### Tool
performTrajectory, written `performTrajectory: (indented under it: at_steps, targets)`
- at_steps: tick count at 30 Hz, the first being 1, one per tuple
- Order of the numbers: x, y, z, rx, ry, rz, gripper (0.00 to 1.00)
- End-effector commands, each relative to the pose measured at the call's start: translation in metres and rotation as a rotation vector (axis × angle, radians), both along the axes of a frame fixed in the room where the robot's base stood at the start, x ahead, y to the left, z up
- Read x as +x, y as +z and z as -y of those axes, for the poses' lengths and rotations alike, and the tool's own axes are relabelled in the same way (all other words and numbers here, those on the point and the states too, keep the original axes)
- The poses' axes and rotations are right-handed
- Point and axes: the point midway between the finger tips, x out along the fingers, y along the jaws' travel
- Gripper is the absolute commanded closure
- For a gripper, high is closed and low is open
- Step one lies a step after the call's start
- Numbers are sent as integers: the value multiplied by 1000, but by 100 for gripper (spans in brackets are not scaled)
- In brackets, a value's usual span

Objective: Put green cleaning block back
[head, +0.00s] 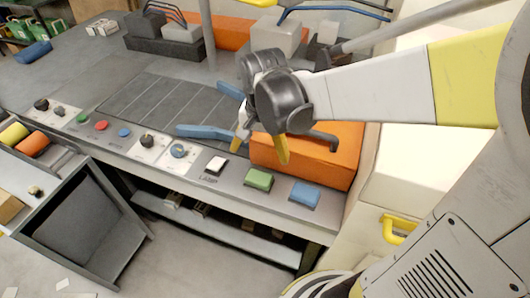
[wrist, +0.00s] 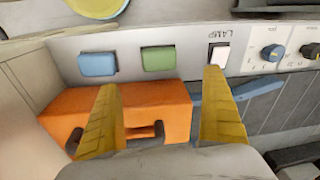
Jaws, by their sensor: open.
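A green block (head: 258,179) sits on the console's grey front ledge, between a white lamp switch (head: 215,165) and a blue block (head: 304,194). In the wrist view the green block (wrist: 158,58) lies beyond the fingertips, roughly between them sideways. My gripper (head: 262,148) has two yellow fingers, open and empty, pointing down over the orange case behind the ledge. In the wrist view my gripper (wrist: 160,88) has nothing between its fingers but the view of the orange case (wrist: 160,100). The exact gap to the green block cannot be told.
The orange case (head: 325,157) with a dark handle stands close behind the ledge, under my gripper. A blue-handled tool (head: 203,131) lies left of it. Knobs and coloured buttons (head: 101,125) line the panel to the left. An open grey drawer (head: 85,225) juts out below left.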

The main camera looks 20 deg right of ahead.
Motion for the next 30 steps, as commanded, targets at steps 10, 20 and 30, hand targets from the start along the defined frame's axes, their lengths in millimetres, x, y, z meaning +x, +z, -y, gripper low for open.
performTrajectory:
  at_steps: [10,20,30]
  targets:
    - [-64,61,1,-133,449,358,4]
    - [-84,70,1,-236,622,494,4]
    - [-84,71,1,-237,624,495,4]
